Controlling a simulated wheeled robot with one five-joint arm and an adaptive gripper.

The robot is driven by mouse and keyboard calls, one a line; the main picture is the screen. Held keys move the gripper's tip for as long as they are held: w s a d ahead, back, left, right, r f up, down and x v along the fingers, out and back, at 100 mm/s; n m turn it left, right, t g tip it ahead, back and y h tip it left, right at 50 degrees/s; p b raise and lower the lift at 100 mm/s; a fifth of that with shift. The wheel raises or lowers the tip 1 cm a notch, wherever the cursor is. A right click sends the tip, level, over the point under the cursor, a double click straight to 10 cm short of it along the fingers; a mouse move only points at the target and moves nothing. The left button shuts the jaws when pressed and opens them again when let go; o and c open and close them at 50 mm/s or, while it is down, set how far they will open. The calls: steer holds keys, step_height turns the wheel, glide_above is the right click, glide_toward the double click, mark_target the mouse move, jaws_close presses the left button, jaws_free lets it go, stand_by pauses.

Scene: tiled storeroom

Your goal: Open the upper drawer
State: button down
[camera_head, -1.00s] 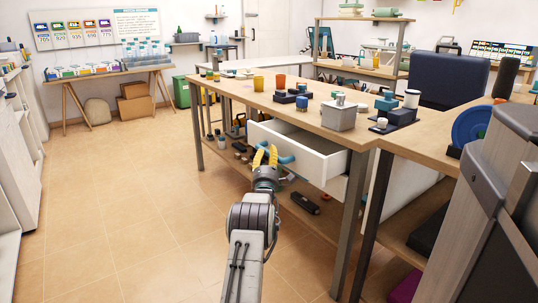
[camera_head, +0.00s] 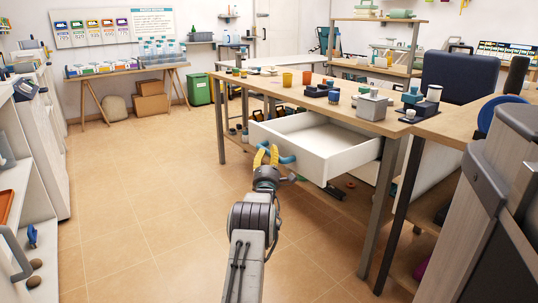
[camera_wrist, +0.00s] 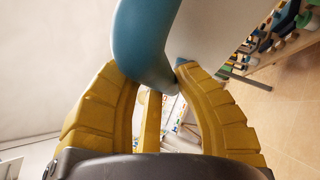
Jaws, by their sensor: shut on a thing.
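The upper drawer (camera_head: 335,159) is a white box under the wooden workbench (camera_head: 330,105), and it stands well out of the bench with its inside showing. Its blue-teal handle (camera_head: 287,159) is on the front panel. My gripper (camera_head: 267,150) has yellow fingers and is shut on the handle. In the wrist view the handle (camera_wrist: 145,45) passes between the tips of the yellow fingers (camera_wrist: 155,85), close to the white drawer front (camera_wrist: 225,35). The back end of the drawer is hidden under the bench top.
Cups and small blocks stand on the bench top, with a grey box (camera_head: 372,106) near its front edge. Bench legs (camera_head: 380,205) stand right of the drawer. White shelves (camera_head: 30,170) line the left side. The tiled floor (camera_head: 140,190) between is clear.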

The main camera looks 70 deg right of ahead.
steer(key=c, duration=1.3)
jaws_free()
steer(key=shift+w+a+r+t, duration=0.1)
steer(key=shift+w+r+t, duration=0.15)
steer(key=shift+r, duration=0.2)
steer(key=o, duration=0.5)
steer(key=shift+s+f, duration=0.1)
steer(key=shift+f, duration=0.1)
steer(key=shift+c, duration=0.2)
steer(key=shift+f, duration=0.1)
steer(key=shift+s, duration=0.1)
steer(key=v, duration=1.1)
steer(key=shift+a, duration=0.45)
